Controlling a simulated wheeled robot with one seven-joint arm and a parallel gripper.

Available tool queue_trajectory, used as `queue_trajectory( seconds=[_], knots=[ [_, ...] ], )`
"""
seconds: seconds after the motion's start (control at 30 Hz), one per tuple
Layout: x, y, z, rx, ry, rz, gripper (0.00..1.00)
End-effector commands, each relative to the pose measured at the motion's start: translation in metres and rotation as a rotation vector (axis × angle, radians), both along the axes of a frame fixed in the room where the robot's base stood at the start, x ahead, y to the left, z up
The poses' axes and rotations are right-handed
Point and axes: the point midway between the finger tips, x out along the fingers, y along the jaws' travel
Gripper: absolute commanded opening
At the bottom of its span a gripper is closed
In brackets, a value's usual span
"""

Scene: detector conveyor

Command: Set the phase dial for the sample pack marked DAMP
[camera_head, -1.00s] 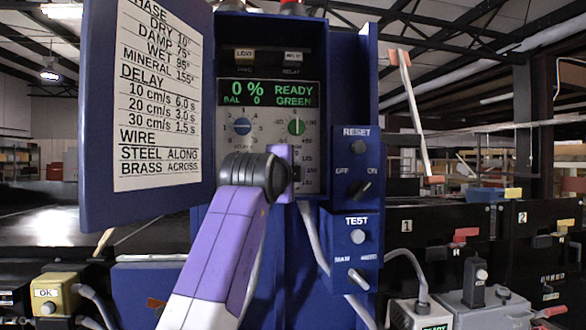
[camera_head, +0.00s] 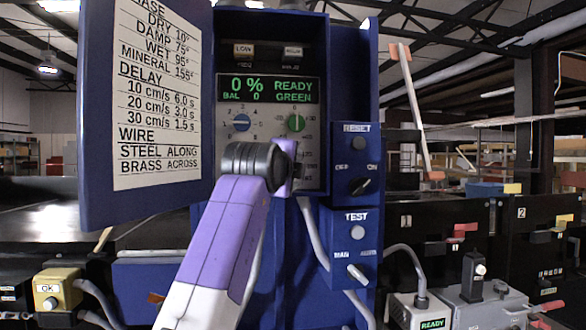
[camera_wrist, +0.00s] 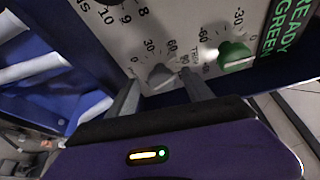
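The phase dial, a grey knob (camera_wrist: 161,76) on the control panel, shows in the wrist view with 30, 60 and 90 printed around it. I cannot tell its exact setting. My gripper (camera_wrist: 160,84) is open, with one finger on each side of this knob and gaps visible beside it. In the head view my gripper (camera_head: 290,160) is in front of the lower right panel and hides the knob. The chart (camera_head: 156,90) on the open door lists DAMP 75° under PHASE. The display (camera_head: 268,89) reads 0 %, BAL 0, READY GREEN.
RESET (camera_head: 357,143) and TEST (camera_head: 358,232) boxes with switches flank the cabinet on the right. The open blue door (camera_head: 90,130) stands to the left.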

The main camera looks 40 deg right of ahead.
Motion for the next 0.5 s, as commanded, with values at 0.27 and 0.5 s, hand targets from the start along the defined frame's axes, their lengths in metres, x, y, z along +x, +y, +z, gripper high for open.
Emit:
queue_trajectory(
  seconds=[0.27, 0.5],
  knots=[
    [0.0, 0.002, 0.001, -0.002, -0.001, 0.002, 0.59],
    [-0.016, 0.024, 0.0, -0.003, -0.004, 0.003, 0.59]
  ],
)
